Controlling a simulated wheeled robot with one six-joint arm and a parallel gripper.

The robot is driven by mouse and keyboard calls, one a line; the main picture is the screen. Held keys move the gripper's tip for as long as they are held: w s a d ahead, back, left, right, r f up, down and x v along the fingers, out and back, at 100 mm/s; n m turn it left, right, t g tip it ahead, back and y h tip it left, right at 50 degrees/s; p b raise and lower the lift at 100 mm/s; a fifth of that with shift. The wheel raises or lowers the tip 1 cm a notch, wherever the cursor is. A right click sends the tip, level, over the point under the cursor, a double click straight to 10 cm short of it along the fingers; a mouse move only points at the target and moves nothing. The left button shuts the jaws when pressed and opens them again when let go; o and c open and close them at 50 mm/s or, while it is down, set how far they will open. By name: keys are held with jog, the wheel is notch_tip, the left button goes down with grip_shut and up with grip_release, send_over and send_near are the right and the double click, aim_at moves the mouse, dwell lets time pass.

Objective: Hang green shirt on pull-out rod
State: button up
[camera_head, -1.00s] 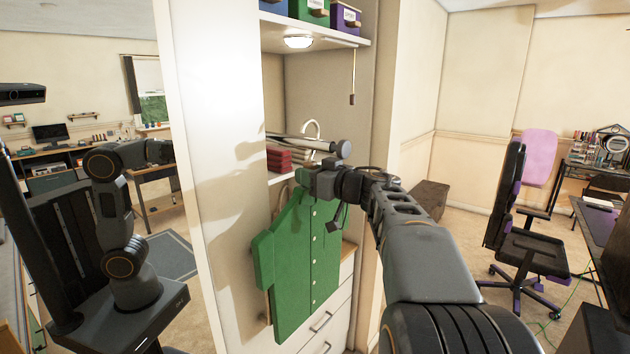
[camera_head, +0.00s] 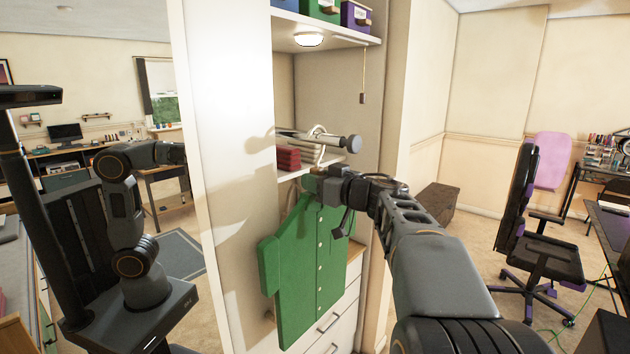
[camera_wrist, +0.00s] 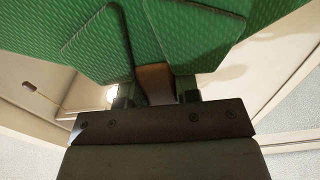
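The green shirt (camera_head: 305,265) hangs upright from its hanger in front of the wardrobe, below the pull-out rod (camera_head: 300,137). The rod ends in a round grey knob (camera_head: 350,144). The pale hanger hook (camera_head: 317,129) rises above the rod and seems to curve over it; I cannot tell whether it rests on it. My gripper (camera_head: 315,180) is at the collar, under the rod. In the wrist view, its fingers (camera_wrist: 155,92) stand on either side of the brown hanger piece (camera_wrist: 155,80), seemingly closed on it. Green collar flaps (camera_wrist: 100,45) cover much of that view.
A shelf with storage boxes (camera_head: 356,16) and a lamp (camera_head: 309,40) is above. Folded red items (camera_head: 288,158) lie on a shelf behind the rod. A pull cord (camera_head: 363,85) hangs right of it. White drawers (camera_head: 335,325) are below. An office chair (camera_head: 540,245) stands right.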

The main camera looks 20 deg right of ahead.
jog(key=o, duration=0.5)
jog(key=shift+o, duration=0.2)
jog(key=shift+s, duration=0.1)
